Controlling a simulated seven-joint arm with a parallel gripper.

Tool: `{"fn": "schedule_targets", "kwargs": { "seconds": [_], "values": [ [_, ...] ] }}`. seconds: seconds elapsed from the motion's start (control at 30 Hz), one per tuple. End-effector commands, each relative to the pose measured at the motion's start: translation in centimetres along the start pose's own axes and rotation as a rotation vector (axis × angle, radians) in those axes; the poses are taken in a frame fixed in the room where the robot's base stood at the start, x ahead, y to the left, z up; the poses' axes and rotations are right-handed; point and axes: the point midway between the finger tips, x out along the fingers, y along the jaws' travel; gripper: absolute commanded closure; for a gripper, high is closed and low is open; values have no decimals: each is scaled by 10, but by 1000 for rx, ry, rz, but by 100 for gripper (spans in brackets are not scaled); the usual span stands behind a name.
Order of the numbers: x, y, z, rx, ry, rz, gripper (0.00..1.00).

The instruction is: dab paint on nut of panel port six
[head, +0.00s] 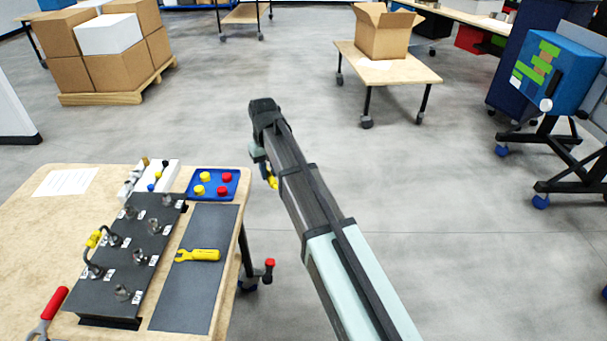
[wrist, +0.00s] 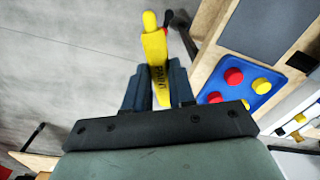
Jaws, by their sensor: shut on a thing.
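My gripper (wrist: 158,88) is shut on a yellow paint marker (wrist: 155,58) with dark lettering on its side. In the head view the marker (head: 271,180) shows small beside my arm, over the floor just right of the table. The dark panel (head: 98,300) lies on the table to the left, apart from my gripper. It carries several metal port fittings and small white labels, too small to read, so I cannot tell which is port six. A dark curved hose with a yellow part (head: 95,238) joins two fittings on its left side.
A yellow wrench (head: 198,255) lies on a grey mat (head: 185,300) beside the panel. A blue tray (head: 207,195) holds yellow and red caps. A white rack (head: 170,173) stands at the panel's far end. Open floor lies right of the table.

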Motion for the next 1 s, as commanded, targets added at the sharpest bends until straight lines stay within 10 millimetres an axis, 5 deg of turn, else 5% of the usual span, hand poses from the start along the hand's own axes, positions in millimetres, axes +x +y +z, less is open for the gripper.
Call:
{"fn": "schedule_targets", "kwargs": {
  "seconds": [0.2,0.5,1.0],
  "values": [
    [-7,-80,-38,-124,1,0,100],
    [-15,-196,-70,-287,2,-1,100],
    [-26,-364,-84,-508,2,-2,100]
  ]
}}
